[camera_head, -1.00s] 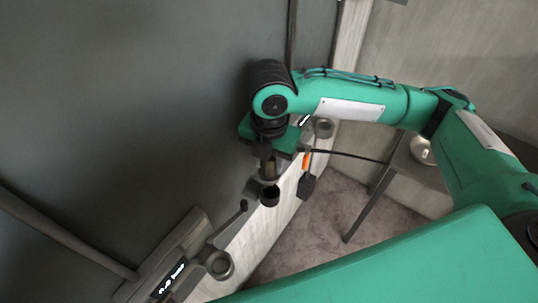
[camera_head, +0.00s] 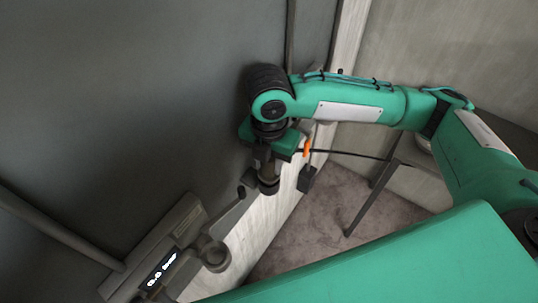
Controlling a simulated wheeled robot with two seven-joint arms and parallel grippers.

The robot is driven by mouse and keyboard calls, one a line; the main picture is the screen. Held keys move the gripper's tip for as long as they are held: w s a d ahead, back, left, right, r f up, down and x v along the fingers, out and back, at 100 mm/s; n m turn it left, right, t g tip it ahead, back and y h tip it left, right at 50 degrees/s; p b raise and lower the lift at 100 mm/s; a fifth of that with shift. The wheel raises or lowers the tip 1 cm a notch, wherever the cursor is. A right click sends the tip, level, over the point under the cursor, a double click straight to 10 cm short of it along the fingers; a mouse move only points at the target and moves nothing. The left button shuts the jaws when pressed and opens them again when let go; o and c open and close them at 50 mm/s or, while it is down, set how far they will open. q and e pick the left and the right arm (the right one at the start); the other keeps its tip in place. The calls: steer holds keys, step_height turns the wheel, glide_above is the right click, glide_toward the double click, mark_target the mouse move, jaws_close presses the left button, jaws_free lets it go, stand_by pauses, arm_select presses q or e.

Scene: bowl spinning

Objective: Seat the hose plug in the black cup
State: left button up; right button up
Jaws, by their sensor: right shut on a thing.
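My right gripper (camera_head: 264,160) points down beside the grey wall and is shut on the hose plug, which is mostly hidden by the fingers and hard to tell from them. The black cup (camera_head: 268,187) is directly below the fingertips, with no gap showing between it and what I hold. I cannot tell how deep the plug sits in it. My left gripper is not in view.
A grey wall bracket with a white-lettered label (camera_head: 163,270) and a round holder (camera_head: 215,256) is at the lower left. An orange-and-black item (camera_head: 307,178) hangs right of the cup. A dark table (camera_head: 385,180) stands at the right, with open floor (camera_head: 318,215) between.

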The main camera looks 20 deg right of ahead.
steer(key=shift+f, duration=0.7)
stand_by(0.4)
steer(key=o, duration=1.2)
steer(key=shift+c, duration=0.2)
step_height(320, 180, up, 14)
steer(key=b, duration=0.1)
steer(key=shift+b, duration=0.4)
steer(key=shift+f, duration=0.15)
